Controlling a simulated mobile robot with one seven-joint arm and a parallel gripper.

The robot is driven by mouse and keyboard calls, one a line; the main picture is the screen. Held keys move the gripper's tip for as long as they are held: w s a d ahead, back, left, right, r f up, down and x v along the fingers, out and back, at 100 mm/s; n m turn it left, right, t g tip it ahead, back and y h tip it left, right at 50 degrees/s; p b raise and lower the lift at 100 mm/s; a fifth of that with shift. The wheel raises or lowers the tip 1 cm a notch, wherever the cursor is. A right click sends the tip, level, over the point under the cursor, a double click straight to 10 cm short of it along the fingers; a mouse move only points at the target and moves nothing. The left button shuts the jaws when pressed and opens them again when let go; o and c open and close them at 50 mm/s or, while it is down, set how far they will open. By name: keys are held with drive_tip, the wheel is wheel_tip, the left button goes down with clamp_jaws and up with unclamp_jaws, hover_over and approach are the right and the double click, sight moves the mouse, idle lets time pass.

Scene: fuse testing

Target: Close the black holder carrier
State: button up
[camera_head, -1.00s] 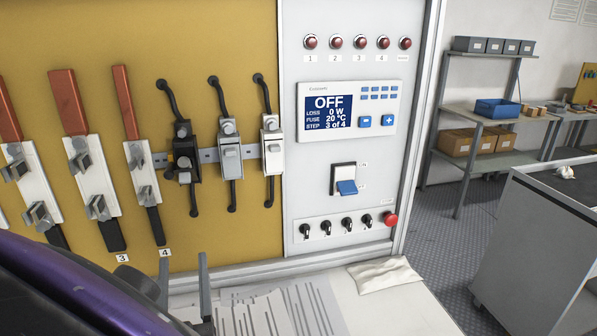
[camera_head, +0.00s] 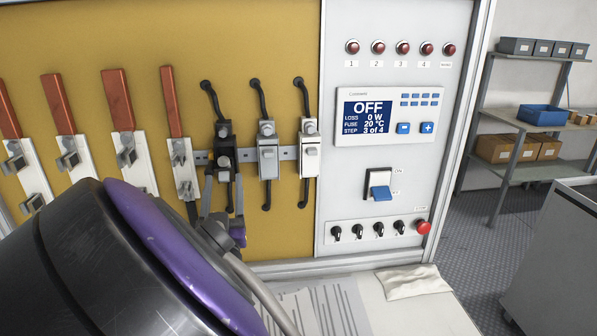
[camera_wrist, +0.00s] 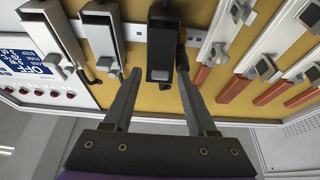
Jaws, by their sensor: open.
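The black holder (camera_head: 223,135) is mounted on the yellow panel, left of a grey holder (camera_head: 267,155) and a white holder (camera_head: 308,150). Its lower front, the carrier, appears to stick out from the body, but its exact angle is unclear. In the wrist view the black holder (camera_wrist: 163,45) is at top centre, its end between the fingertips. My gripper (camera_head: 224,182) is open, with one finger on each side of the black holder's lower part. It also shows in the wrist view (camera_wrist: 158,78). I cannot tell whether the fingers touch the holder.
The control panel (camera_head: 390,120) on the right reads OFF, step 3 of 4. A white cloth (camera_head: 412,282) and striped sheets (camera_head: 330,305) lie on the bench below.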

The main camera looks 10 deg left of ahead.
sight(224, 163)
clamp_jaws()
idle(0.3)
drive_tip(key=shift+w+r, duration=0.2)
drive_tip(key=shift+r, duration=0.3)
idle(0.4)
drive_tip(key=shift+w+a+r, duration=0.15)
drive_tip(key=shift+w+r, duration=0.15)
drive_tip(key=shift+r, duration=0.35)
drive_tip(key=shift+w+a+r, duration=0.1)
drive_tip(key=shift+w+r, duration=0.2)
drive_tip(key=shift+r, duration=0.35)
drive_tip(key=shift+w+a+r+g+h+p, duration=0.1)
drive_tip(key=shift+w+r+g+h+p, duration=0.25)
drive_tip(key=shift+g, duration=0.35)
drive_tip(key=shift+w+a+r+b, duration=0.25)
drive_tip(key=shift+w+r+b, duration=0.2)
drive_tip(key=shift+w, duration=0.2)
drive_tip(key=shift+w+r, duration=0.1)
